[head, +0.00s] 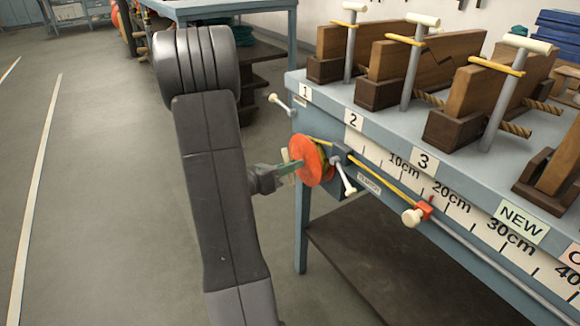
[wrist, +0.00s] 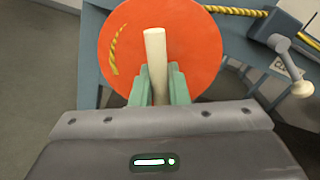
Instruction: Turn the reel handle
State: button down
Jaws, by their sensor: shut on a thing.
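The orange reel (head: 311,160) is a round disc mounted at the front left corner of the blue-grey bench. In the wrist view the reel (wrist: 197,50) faces me, with a bit of yellow rope showing through it. The cream reel handle (wrist: 154,48) sticks out from the disc toward me. My gripper (wrist: 158,84) has green fingers on either side of the handle and is shut on it. In the head view my gripper (head: 287,170) reaches the reel from the left, and the handle (head: 285,156) is partly hidden by the fingers.
A yellow rope (head: 385,180) runs from the reel to a red slider (head: 425,209) along the centimetre scale. A grey lever (head: 345,177) stands close right of the reel. Wooden blocks with T-handled posts (head: 411,67) stand on the bench. Floor at left (head: 100,200) is clear.

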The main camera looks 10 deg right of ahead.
jog(key=c, duration=1.3)
grip_release()
jog(key=shift+c, duration=0.2)
jog(key=p+v, duration=0.3)
jog(key=v, duration=1.1)
jog(key=shift+o, duration=0.4)
jog(key=shift+d, duration=0.1)
